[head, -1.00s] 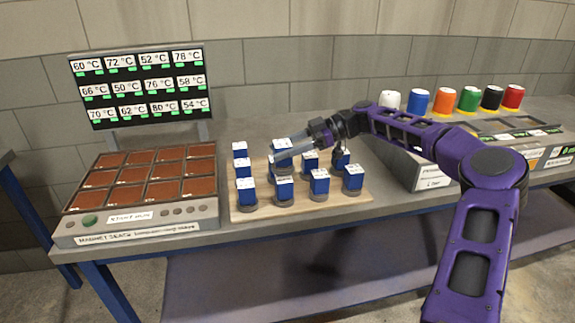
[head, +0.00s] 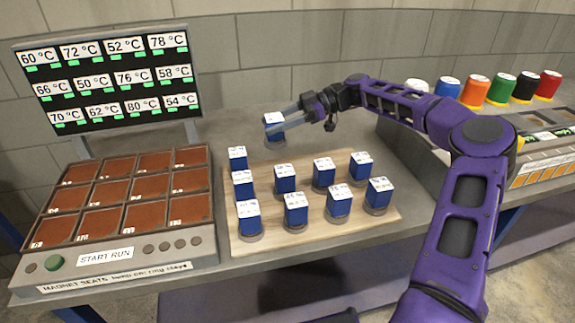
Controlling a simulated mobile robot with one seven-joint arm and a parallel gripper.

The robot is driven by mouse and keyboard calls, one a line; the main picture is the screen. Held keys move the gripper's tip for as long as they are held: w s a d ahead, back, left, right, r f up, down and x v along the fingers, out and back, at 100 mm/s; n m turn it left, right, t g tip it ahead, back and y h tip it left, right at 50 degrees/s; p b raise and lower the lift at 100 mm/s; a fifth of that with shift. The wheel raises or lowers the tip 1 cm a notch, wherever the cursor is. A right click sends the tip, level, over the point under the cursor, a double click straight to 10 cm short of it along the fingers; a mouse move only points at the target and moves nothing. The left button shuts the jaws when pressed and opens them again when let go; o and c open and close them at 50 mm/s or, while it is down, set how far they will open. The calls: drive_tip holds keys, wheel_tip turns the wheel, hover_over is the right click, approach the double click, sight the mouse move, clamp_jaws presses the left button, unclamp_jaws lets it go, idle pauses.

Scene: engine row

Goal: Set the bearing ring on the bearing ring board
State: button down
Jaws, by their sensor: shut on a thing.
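My gripper (head: 277,132) is shut on a blue block (head: 275,122) with a white labelled top. It holds the block above the bench, behind the back edge of a wooden board (head: 385,226). Several like blue blocks, such as the front-left one (head: 248,222), stand upright on the board in rows, with grey round bases at their feet. No separate bearing ring can be made out, and I cannot tell whether the board is the bearing ring board. The fingers partly cover the held block.
A console (head: 190,255) with brown square seats stands left of the board, with a temperature screen (head: 108,80) behind it. A grey unit with coloured lidded pots, including an orange one (head: 475,90), stands right. The bench is clear behind the board.

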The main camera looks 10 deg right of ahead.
wheel_tip(320, 180, down, 8)
drive_tip(key=shift+s+f, duration=0.1)
drive_tip(key=shift+f, duration=0.15)
drive_tip(key=shift+c, duration=1.2)
unclamp_jaws()
drive_tip(key=v, duration=1.2)
